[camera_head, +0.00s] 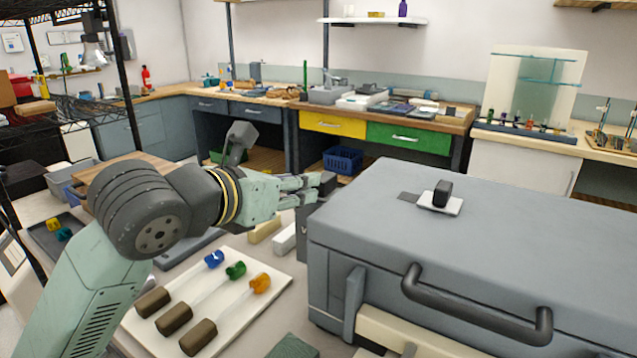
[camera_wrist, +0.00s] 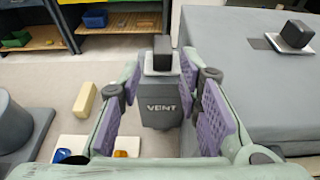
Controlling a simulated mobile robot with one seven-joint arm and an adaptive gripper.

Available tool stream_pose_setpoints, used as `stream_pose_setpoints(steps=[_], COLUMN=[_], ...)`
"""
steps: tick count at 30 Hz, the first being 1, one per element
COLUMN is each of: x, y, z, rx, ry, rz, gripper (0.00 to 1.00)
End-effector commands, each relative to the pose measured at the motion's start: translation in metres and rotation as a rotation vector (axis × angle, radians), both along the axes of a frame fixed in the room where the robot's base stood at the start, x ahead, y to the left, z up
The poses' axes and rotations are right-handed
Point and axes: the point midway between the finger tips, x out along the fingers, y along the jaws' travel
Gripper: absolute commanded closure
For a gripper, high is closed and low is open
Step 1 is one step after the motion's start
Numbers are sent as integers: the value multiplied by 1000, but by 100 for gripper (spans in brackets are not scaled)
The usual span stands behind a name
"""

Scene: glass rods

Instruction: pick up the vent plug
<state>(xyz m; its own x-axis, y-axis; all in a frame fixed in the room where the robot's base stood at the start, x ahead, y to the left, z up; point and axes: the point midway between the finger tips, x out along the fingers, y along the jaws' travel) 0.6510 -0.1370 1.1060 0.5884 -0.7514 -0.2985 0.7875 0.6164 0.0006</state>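One black plug on a small white plate (camera_wrist: 162,54) sits on top of a grey block marked VENT (camera_wrist: 160,108) in the wrist view. My gripper (camera_head: 318,188) is open beside the grey case in the head view. In the wrist view its purple-padded fingers (camera_wrist: 161,80) stand on either side of the VENT block and plug, with no clear grip on either. In the head view the block is mostly hidden behind the case. A second, similar black plug on a white plate (camera_head: 441,195) sits on the case lid, and it also shows in the wrist view (camera_wrist: 294,38).
The large grey case (camera_head: 560,250) with a dark front handle (camera_head: 470,305) fills the right side. A white tray (camera_head: 262,300) holds three rods with blue, green and orange ends. A pale yellow block (camera_head: 264,230) lies near my gripper. Benches stand farther back.

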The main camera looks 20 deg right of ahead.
Motion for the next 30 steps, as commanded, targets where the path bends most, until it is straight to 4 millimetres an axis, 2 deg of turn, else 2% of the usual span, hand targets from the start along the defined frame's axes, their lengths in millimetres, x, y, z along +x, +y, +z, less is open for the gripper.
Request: stream_pose_setpoints(steps=[3,8,13,18,27,30], x=[10,16,27,40,43,43], y=[-13,-22,-42,-58,-61,-61], z=[-3,-5,-6,-15,-19,-18], rx=[-3,-3,-4,-4,-3,-3], ry=[2,0,3,0,-1,-1], rz=[-2,-3,-5,-4,-2,-2], gripper=[68,68,68,68,68,75])
